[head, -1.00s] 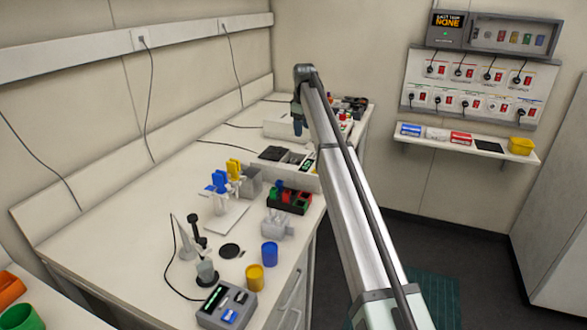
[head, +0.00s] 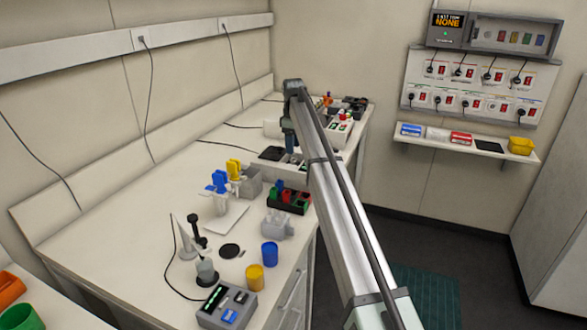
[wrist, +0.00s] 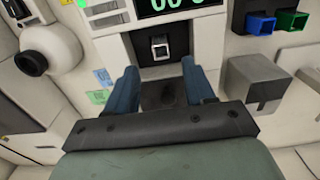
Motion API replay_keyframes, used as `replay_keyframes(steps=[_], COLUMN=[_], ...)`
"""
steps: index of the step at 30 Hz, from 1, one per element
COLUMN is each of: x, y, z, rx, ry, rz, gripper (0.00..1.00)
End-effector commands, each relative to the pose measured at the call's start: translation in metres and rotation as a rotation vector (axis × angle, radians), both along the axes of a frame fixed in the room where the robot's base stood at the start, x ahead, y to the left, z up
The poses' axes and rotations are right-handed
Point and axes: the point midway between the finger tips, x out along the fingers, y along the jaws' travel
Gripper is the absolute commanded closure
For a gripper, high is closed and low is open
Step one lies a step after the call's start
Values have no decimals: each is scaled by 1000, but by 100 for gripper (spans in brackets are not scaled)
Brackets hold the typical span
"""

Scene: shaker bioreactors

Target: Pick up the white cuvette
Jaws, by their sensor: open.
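A small white cuvette (wrist: 160,47) stands in a dark square recess of a pale device (wrist: 108,50) with a green-digit display, in the wrist view. My gripper (wrist: 163,76) is open, with its two blue fingers apart and nothing between them. The cuvette lies just beyond the fingertips, roughly centred between them, and is not touched. In the head view my gripper (head: 290,150) points down over the device at the back half of the bench. The cuvette cannot be made out there, and my arm covers part of the device.
In the wrist view a grey box (wrist: 258,82) and blue (wrist: 260,23) and green (wrist: 292,20) holders stand to the right. A white rounded part (wrist: 45,50) is at left. In the head view a coloured rack (head: 288,200) stands nearer on the bench.

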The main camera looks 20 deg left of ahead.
Motion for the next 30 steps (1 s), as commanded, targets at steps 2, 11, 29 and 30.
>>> replay_keyframes(steps=[2, 11, 29, 30], x=[0, -2, -2, -2], y=[0, -2, -2, -2], z=[-3, -30, -55, -55], rx=[0, 0, 1, 1], ry=[0, 0, -1, -1], rz=[0, 0, -1, -1], gripper=[47, 47, 61, 65])
